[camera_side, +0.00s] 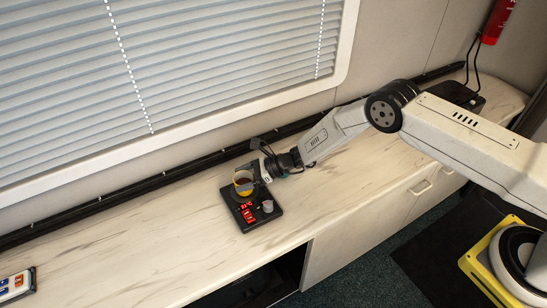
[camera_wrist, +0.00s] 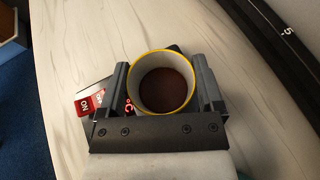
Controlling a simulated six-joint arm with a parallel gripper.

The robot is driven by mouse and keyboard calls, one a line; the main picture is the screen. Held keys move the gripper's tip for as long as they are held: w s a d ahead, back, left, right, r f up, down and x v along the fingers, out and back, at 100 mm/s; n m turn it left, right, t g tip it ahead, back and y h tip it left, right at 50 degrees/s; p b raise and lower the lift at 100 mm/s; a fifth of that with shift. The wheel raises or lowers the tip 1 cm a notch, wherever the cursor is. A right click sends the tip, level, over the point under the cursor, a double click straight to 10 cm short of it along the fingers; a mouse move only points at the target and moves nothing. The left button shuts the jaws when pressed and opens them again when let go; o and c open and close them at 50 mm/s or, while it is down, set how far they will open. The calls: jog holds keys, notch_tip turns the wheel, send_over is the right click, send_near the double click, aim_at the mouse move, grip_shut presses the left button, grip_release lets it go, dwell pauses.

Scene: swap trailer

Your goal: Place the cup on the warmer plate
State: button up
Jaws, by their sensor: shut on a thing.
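The cup (camera_side: 244,188) is white inside with a yellow rim and holds a dark brown liquid. In the wrist view the cup (camera_wrist: 163,82) sits between the two fingers of my gripper (camera_wrist: 163,88), which is shut on it. My gripper (camera_side: 257,174) also shows in the side view, reaching in from the right. The black warmer plate (camera_side: 262,217) has red lit displays and a grey knob. The cup is upright over the rear part of the warmer. Whether its base touches the plate is hidden.
The warmer lies on a long pale marble-look counter (camera_side: 130,250). A black rail (camera_side: 120,203) runs along the wall behind it. A small device with coloured buttons (camera_side: 17,284) is at the far left.

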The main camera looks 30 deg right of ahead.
jog(key=shift+f, duration=0.1)
jog(key=o, duration=1.1)
jog(key=shift+d, duration=0.1)
jog(key=shift+v, duration=5.95)
